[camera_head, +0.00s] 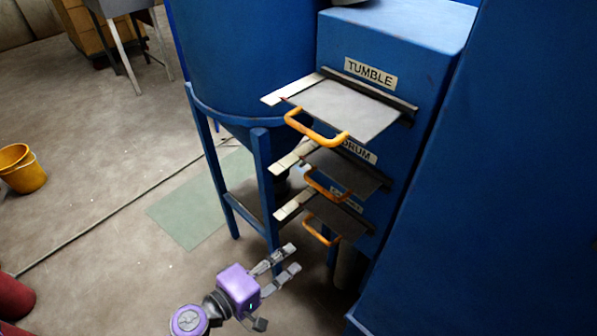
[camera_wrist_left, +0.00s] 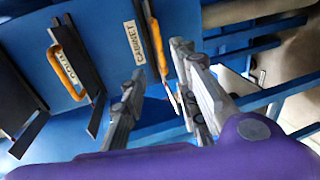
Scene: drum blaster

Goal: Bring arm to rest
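My left gripper (camera_head: 292,257) is in the lower middle of the head view, just below and left of the lowest orange handle (camera_head: 322,231). Its fingers are apart with nothing between them, and no contact with the handle shows. In the left wrist view the open fingers (camera_wrist_left: 158,58) point toward the blue machine front, near a plate marked CABINET (camera_wrist_left: 134,42). My right gripper is not in view.
A yellow bucket (camera_head: 22,170) is far left.

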